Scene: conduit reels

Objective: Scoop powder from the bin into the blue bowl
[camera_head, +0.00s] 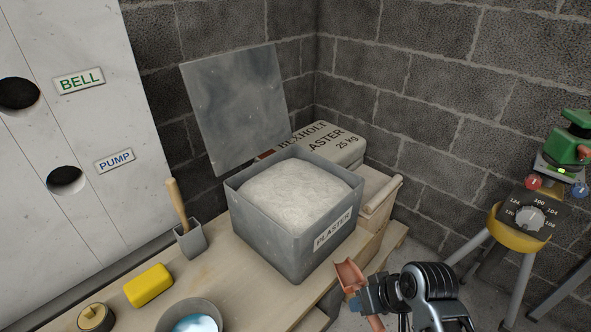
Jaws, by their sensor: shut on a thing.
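The grey metal bin (262,238), labelled PLASTER, stands on the wooden bench with its lid (235,105) raised behind it. Pale powder (295,192) fills it in a mound near the rim. My gripper (368,298) is shut on a copper-coloured scoop (349,274), to the right of and below the bin's front corner, outside the bin. The scoop's trough points up and left, and no powder shows in it. A round grey-rimmed bowl (168,317) with a bright pale-blue inside is cut off by the bottom edge, left of my gripper.
A yellow sponge-like block (149,285), a grey holder (190,241) with a wooden-handled tool, and a round roll (96,318) stand on the bench. A plaster sack (335,148) lies behind the bin. A yellow tripod device (525,222) stands right.

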